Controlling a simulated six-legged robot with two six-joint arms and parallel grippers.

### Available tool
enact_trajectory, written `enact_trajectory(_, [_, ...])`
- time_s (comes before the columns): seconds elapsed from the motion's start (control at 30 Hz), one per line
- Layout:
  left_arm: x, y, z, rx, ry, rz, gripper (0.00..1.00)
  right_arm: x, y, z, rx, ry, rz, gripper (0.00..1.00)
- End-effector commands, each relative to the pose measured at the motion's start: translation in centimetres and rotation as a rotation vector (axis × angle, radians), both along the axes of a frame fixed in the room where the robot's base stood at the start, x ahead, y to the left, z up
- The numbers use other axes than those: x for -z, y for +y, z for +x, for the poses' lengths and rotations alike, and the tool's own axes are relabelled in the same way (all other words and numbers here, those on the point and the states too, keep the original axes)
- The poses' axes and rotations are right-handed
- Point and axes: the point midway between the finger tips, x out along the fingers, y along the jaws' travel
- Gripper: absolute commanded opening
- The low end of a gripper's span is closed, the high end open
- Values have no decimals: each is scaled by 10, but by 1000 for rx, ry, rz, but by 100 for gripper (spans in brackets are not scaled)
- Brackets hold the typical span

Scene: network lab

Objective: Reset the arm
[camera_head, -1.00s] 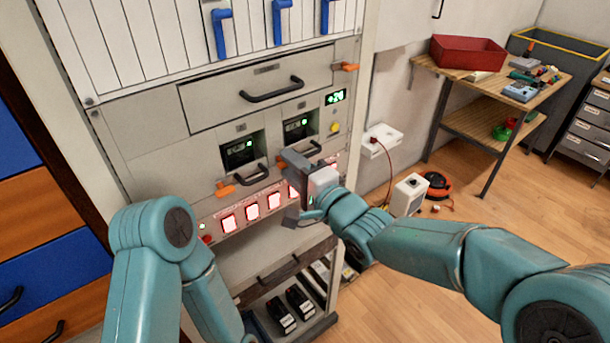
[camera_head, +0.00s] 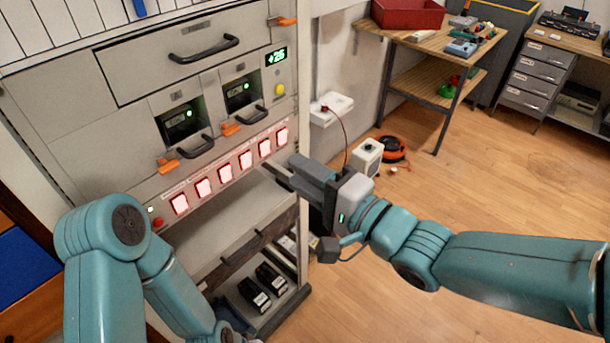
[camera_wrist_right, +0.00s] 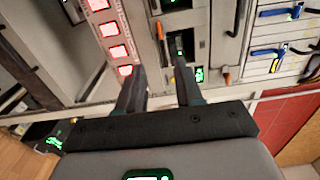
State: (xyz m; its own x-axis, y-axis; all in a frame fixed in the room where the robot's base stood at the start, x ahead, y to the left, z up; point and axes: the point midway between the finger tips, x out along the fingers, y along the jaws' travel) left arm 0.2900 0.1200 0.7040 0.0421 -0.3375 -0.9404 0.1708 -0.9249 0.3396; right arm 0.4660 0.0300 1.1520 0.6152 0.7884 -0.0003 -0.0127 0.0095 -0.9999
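My right arm (camera_head: 500,268) reaches in from the right in the head view. Its gripper (camera_head: 279,169) is in front of the equipment cabinet, just right of the row of lit red-framed buttons (camera_head: 222,174). In the right wrist view the two fingers (camera_wrist_right: 160,78) stand apart with nothing between them, so it is open and empty. The cabinet's buttons (camera_wrist_right: 114,50) show beyond the fingers there. My left arm (camera_head: 105,255) is folded at the lower left of the head view. Its gripper is out of sight below the frame.
The cabinet has a handled drawer (camera_head: 190,62), two bays with orange latches (camera_head: 168,165), and a green display (camera_head: 276,56). A lower shelf holds black devices (camera_head: 254,293). A white box (camera_head: 367,157) and an orange reel (camera_head: 393,149) are on the floor. Open floor lies right.

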Motion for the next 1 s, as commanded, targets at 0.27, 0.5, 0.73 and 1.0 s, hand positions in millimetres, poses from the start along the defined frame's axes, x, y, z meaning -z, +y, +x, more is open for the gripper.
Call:
enact_trajectory(0.27, [0,0,0,0,0,0,89,0,0,0,0,0,0,36])
enact_trajectory(0.5, [0,0,0,0,0,0,89,41,-22,22,58,89,-21,36])
enact_trajectory(0.73, [0,0,0,0,0,0,89,210,-76,33,225,479,-102,36])
enact_trajectory(1.0, [0,0,0,0,0,0,89,395,-135,-65,227,788,-537,36])
